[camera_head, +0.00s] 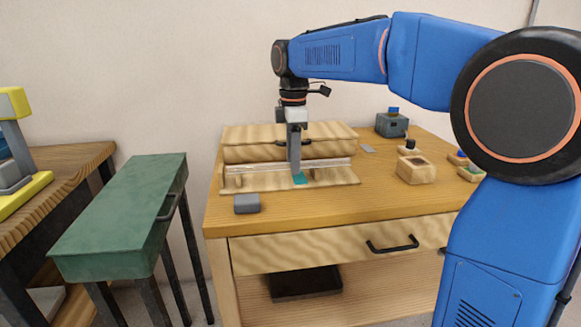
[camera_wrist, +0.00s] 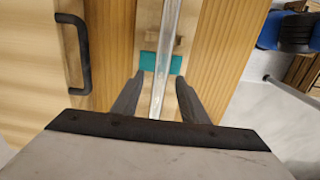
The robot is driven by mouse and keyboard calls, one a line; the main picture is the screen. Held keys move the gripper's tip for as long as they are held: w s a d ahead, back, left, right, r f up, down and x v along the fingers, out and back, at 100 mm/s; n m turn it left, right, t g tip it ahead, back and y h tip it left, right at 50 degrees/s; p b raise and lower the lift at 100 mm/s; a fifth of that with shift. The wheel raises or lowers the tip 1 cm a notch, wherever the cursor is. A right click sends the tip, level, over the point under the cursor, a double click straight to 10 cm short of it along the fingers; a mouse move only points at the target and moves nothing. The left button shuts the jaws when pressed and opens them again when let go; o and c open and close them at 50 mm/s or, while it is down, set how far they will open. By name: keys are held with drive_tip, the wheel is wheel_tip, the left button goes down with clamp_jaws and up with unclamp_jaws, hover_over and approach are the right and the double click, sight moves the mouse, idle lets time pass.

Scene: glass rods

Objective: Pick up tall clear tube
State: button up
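A tall clear tube (camera_head: 330,163) lies level across the small supports of a pale wooden rack (camera_head: 346,178) on the table. In the wrist view the clear tube (camera_wrist: 171,35) runs lengthwise through the middle, over a teal patch (camera_wrist: 148,61). My gripper (camera_head: 295,172) points down over the middle of the rack. In the wrist view my gripper (camera_wrist: 157,85) has its two fingers apart, one on each side of the tube, with gaps showing between the fingers and the glass. The fingertips' exact height against the tube is hard to tell.
A wooden box with a dark handle (camera_head: 290,142) stands close behind the tube. A grey block (camera_head: 246,203) sits front left. A wooden block with a dark top (camera_head: 416,170) and a dark grey device (camera_head: 391,125) stand right. A green bench (camera_head: 125,210) stands left, apart from the table.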

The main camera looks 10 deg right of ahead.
clamp_jaws()
drive_tip(key=shift+r, duration=0.1)
